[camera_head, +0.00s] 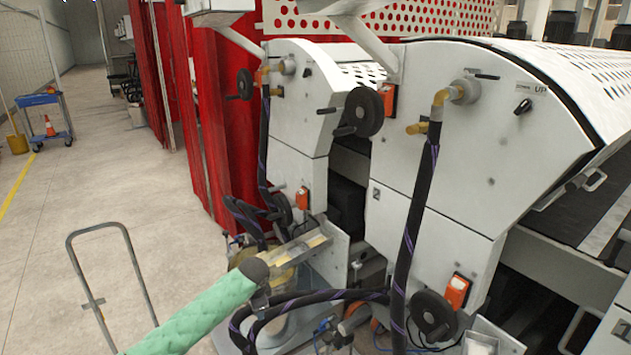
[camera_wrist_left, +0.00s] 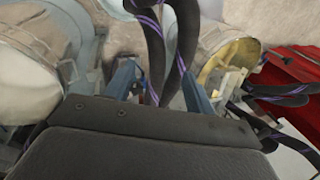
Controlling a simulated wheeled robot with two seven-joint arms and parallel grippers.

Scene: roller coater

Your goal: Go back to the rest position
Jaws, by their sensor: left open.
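My left arm comes in from the lower left of the head view in a green padded sleeve. My left gripper (camera_head: 262,298) is small and partly hidden there, in front of the lower part of the roller coater (camera_head: 465,150). In the left wrist view my left gripper (camera_wrist_left: 160,85) shows two blue-grey fingers spread apart. Dark hoses with purple stripes (camera_wrist_left: 150,45) show between and beyond the fingers. I cannot tell if they touch. No object is clearly held. My right gripper is in neither view.
Looping hoses (camera_head: 330,296), handwheels (camera_head: 364,111) and pipe fittings stand out from the machine near my left arm. A metal-framed hand cart (camera_head: 105,235) stands on the floor at left. A red curtain (camera_head: 215,110) hangs behind. The floor at far left is mostly clear.

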